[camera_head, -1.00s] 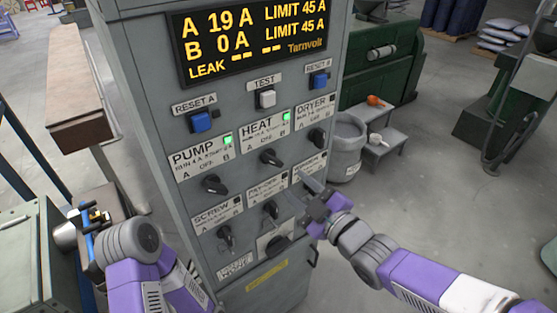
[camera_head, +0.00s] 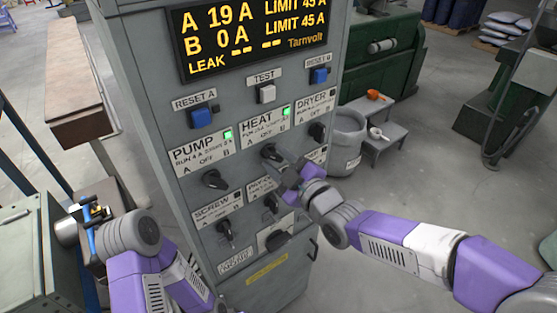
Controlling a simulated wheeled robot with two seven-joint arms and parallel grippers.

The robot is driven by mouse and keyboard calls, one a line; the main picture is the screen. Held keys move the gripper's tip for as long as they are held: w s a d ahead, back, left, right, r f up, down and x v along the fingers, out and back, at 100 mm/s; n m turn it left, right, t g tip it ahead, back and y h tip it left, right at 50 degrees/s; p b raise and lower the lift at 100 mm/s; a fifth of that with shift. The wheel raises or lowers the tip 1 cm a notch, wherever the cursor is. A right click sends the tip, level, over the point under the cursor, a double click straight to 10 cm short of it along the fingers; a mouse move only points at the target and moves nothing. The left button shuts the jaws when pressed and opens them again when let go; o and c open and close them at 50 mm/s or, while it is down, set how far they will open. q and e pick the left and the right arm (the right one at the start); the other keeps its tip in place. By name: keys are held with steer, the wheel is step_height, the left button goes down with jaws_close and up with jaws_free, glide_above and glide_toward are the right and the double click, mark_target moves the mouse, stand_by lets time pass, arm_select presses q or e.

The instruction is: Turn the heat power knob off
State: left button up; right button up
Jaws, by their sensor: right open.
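The heat knob (camera_head: 270,152) is a black rotary knob under the HEAT label (camera_head: 265,122) on the grey cabinet, which has a lit green lamp (camera_head: 286,111). The label marks A, OFF and B; the knob's exact pointing is too small to tell. My right gripper (camera_head: 281,168) is open, with its fingertips just below and right of the heat knob; I cannot tell if they touch it.
The pump knob (camera_head: 214,179) is left of the heat knob and the dryer knob (camera_head: 317,131) is right. The display (camera_head: 250,38) reads A 19 A and B 0 A. Reset and test buttons sit above. A grey bin (camera_head: 347,140) stands beside the cabinet.

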steer(key=shift+c, duration=0.3)
jaws_close()
